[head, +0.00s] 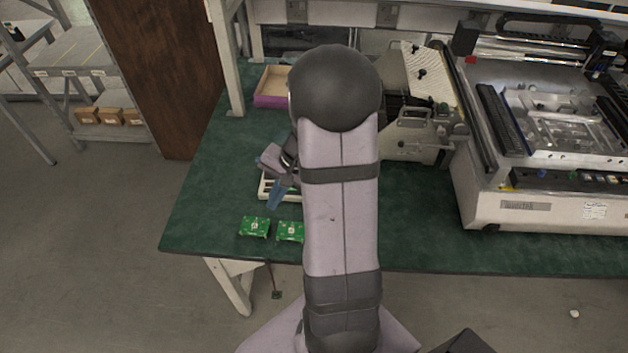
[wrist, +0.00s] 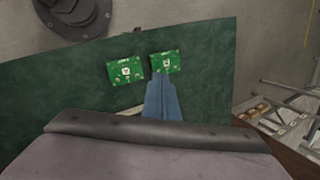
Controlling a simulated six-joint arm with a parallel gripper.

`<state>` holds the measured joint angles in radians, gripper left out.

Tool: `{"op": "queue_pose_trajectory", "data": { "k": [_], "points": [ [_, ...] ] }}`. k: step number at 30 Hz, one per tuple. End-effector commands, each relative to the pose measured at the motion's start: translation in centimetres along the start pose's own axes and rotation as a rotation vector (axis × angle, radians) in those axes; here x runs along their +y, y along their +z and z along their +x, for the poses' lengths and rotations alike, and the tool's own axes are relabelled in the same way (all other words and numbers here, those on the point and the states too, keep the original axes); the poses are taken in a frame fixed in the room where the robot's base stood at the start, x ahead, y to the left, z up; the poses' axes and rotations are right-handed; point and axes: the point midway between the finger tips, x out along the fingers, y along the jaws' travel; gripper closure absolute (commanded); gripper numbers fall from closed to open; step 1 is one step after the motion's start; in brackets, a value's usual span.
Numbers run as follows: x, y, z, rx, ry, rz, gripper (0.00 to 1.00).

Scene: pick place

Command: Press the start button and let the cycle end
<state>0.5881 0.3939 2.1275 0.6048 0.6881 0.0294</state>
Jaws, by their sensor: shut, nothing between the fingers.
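The large white machine (head: 525,211) stands at the right of the bench in the head view. I cannot tell which one is the start button. My gripper (head: 273,205) is left of my arm, far from the machine, its blue fingers pointing down near a white tray (head: 263,190). In the wrist view the gripper (wrist: 160,76) is shut and empty. My arm hides the middle of the bench.
Two green circuit boards (head: 254,227) (head: 290,231) lie near the front edge of the green bench (head: 200,200). A purple-sided bin (head: 270,88) stands at the back left. A smaller machine (head: 410,135) is beside the big one. The bench's left side is clear.

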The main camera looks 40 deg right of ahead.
Motion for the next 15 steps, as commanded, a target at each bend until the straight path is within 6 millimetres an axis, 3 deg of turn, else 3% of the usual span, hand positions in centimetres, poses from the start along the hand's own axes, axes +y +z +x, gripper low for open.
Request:
{"op": "queue_pose_trajectory", "data": {
  "k": [3, 9, 15],
  "points": [
    [0.7, -4.3, -0.7, -0.021, -0.116, 0.23, 1.0],
    [2.0, -10.5, -2.6, -0.041, -0.314, 0.512, 1.0],
    [3.4, -14.4, -4.3, -0.042, -0.448, 0.66, 1.0]
  ]
}}
